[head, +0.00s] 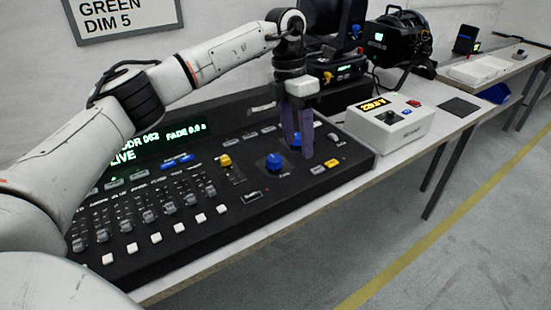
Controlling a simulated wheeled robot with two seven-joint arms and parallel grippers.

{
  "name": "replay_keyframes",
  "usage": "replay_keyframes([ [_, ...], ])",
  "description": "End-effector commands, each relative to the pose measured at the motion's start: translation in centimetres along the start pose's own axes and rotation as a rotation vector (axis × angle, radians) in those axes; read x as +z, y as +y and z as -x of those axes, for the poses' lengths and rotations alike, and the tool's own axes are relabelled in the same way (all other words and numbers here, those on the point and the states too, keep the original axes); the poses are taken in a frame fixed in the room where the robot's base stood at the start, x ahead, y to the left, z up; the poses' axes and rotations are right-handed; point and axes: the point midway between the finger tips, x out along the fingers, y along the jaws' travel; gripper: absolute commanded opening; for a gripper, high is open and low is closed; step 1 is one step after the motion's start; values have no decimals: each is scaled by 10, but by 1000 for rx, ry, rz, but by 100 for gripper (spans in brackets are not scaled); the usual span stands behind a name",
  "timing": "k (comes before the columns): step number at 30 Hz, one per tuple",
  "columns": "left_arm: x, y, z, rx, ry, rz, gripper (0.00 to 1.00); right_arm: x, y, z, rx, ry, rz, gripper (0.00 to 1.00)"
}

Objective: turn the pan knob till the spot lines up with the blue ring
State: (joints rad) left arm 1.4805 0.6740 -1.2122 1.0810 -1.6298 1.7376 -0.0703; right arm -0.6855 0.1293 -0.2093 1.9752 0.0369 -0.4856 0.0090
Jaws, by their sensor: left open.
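A black lighting console (210,222) lies on the table, with a blue knob (274,162) on its right part. A second blue knob (297,141) shows between the dark fingers of my left gripper (299,150). My left gripper points down over the console, open, one finger on each side of that second knob. I cannot tell if the fingers touch it. The labels are too small to tell which is the pan knob. The light spot and the blue ring are not in view. My right gripper is not in view.
A white box with an orange display (393,128) stands just right of the console. Black stage lamps (402,42) stand behind on the table (452,122). White trays (478,70) lie farther right. A sign (115,18) reading GREEN DIM 5 hangs on the wall.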

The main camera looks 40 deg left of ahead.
Motion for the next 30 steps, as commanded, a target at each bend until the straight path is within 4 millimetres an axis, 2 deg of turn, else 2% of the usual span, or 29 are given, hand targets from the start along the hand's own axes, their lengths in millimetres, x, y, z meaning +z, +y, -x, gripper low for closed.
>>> replay_keyframes([
  [1,-9,18,16,54,19,25,51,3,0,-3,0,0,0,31],
  [3,-20,34,33,106,47,54,51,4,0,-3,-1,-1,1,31],
  [6,-29,45,43,140,69,76,51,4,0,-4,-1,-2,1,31],
  [8,-31,48,41,147,75,80,51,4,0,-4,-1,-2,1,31],
  [11,-32,50,28,147,78,79,51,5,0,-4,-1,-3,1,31],
  [21,-37,57,-33,143,74,78,51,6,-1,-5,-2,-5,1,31],
  [25,-37,59,-47,144,73,78,51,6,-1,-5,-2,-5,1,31],
  [30,-37,60,-54,144,71,77,51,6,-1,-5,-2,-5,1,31],
])
